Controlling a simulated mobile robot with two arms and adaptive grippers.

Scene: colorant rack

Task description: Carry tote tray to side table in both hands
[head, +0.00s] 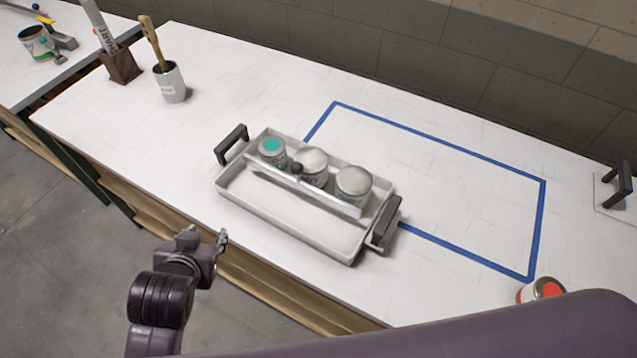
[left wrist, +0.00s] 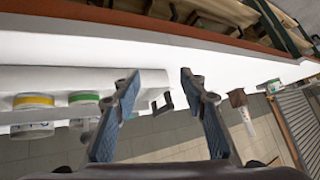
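The tote tray (head: 285,212) is a pale grey shallow tray with dark handles at its left (head: 231,145) and right (head: 385,222) ends. It rests on a long white table, covering part of a blue outline. A rack inside it holds three cans (head: 312,165), one with a teal top. My left gripper (head: 205,240) is at the table's front edge, left of the tray and apart from it. In the left wrist view its two fingers (left wrist: 158,82) are spread, with nothing between them; the tray's handle (left wrist: 162,102) shows beyond. My right gripper is out of view.
Another table (head: 80,18) with a can and tools stands at the upper left. A white cup (head: 171,85) with a brush and a brown holder (head: 121,66) stand at the back left. A red-topped can (head: 541,290) is at the right. The blue-outlined area (head: 440,180) is mostly clear.

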